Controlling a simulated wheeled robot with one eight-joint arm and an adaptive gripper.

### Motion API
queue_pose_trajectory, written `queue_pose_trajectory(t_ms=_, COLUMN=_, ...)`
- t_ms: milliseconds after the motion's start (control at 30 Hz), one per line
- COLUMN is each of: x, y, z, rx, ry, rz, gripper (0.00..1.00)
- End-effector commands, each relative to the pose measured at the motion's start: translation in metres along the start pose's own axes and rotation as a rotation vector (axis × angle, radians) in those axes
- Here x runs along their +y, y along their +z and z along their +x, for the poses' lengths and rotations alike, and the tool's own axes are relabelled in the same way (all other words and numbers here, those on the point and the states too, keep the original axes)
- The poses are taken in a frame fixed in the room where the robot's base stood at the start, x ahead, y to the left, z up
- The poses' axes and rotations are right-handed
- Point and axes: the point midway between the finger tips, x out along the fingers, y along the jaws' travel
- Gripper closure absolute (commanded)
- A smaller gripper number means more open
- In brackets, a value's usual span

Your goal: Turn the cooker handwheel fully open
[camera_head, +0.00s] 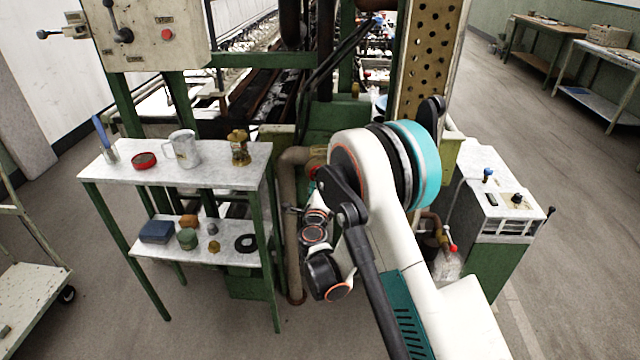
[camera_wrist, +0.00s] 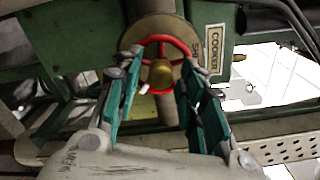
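The cooker handwheel (camera_wrist: 166,39) is a red ring with a brass hub (camera_wrist: 161,73), mounted on a round plate in the upper middle of the wrist view. A small white mark shows at the lower left of the hub. My gripper (camera_wrist: 160,62) is open, with teal finger pads at the left and right of the wheel. Its fingertips overlap the wheel's sides in the picture; I cannot tell whether they touch it. In the head view, only a bit of red (camera_head: 313,172) shows beside my arm, which hides the rest of the wheel.
A COOKER label plate (camera_wrist: 216,52) is right of the wheel. A brown pipe (camera_head: 291,230) runs down left of my arm. A table (camera_head: 225,177) with a mug and small items stands left; a green-and-white cabinet (camera_head: 490,255) stands right. Floor is clear at lower right.

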Motion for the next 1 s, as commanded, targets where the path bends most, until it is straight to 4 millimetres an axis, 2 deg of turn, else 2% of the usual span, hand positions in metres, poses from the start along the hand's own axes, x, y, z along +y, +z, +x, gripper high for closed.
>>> queue_pose_trajectory(t_ms=300, x=0.000, y=0.000, z=-0.027, rx=0.000, ry=0.000, rz=0.000, gripper=0.63)
queue_pose_trajectory(t_ms=433, x=0.000, y=0.000, z=-0.030, rx=0.000, ry=0.000, rz=0.042, gripper=0.63)
queue_pose_trajectory(t_ms=1000, x=0.000, y=0.000, z=-0.029, rx=0.000, ry=0.000, rz=0.754, gripper=0.63)
